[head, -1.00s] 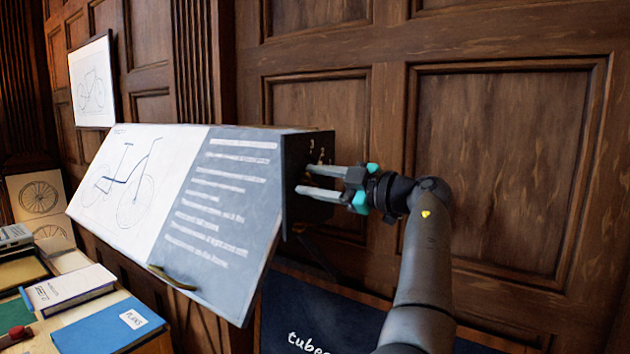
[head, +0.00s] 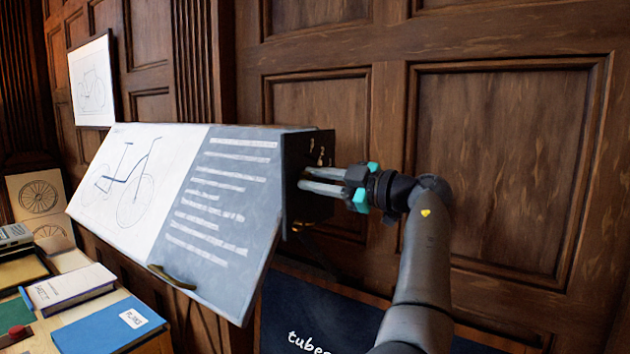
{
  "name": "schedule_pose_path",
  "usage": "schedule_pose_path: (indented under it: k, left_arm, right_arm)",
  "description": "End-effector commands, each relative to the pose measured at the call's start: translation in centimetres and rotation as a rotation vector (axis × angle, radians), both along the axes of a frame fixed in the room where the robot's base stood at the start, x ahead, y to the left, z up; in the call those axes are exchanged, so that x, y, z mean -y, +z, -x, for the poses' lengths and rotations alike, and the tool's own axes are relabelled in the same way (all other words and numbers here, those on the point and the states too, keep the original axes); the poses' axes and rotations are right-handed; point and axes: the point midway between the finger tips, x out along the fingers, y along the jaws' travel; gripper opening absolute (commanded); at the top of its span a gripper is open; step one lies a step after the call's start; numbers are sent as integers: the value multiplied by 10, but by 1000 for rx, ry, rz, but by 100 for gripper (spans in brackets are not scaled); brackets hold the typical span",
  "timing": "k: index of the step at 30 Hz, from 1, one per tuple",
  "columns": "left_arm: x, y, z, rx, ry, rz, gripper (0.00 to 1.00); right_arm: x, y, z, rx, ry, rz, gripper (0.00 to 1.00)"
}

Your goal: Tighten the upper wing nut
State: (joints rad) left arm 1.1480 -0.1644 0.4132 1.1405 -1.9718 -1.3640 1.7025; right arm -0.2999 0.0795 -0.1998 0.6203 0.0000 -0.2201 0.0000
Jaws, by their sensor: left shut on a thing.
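My left gripper (head: 303,180) is at the dark side plate (head: 316,207) on the right end of the tilted drafting board (head: 214,190). Its two grey fingers lie close together, one above the other, pointing left. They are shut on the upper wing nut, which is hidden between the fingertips. A small brass-coloured part (head: 297,227) shows lower on the plate, and other small brass bits (head: 320,156) show above the fingers. My right gripper is not in view.
A blue folder (head: 105,325) and a white book (head: 70,287) lie on a table at the lower left. A dark board with "tubes" lettering (head: 310,342) stands below the drafting board. Panelled wood wall (head: 510,170) is behind my arm.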

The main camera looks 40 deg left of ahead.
Motion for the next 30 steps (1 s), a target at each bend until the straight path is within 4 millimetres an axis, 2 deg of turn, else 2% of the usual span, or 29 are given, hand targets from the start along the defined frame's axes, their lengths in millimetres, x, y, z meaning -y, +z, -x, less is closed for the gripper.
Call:
schedule_pose_path:
  k: [14, 30]
  left_arm:
    - [-1, 2, -1, -375, 3, 40, 0]
    - [-1, 4, -5, -885, 3, 96, 0]
  right_arm:
    - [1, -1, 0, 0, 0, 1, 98]
    - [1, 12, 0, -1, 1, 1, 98]
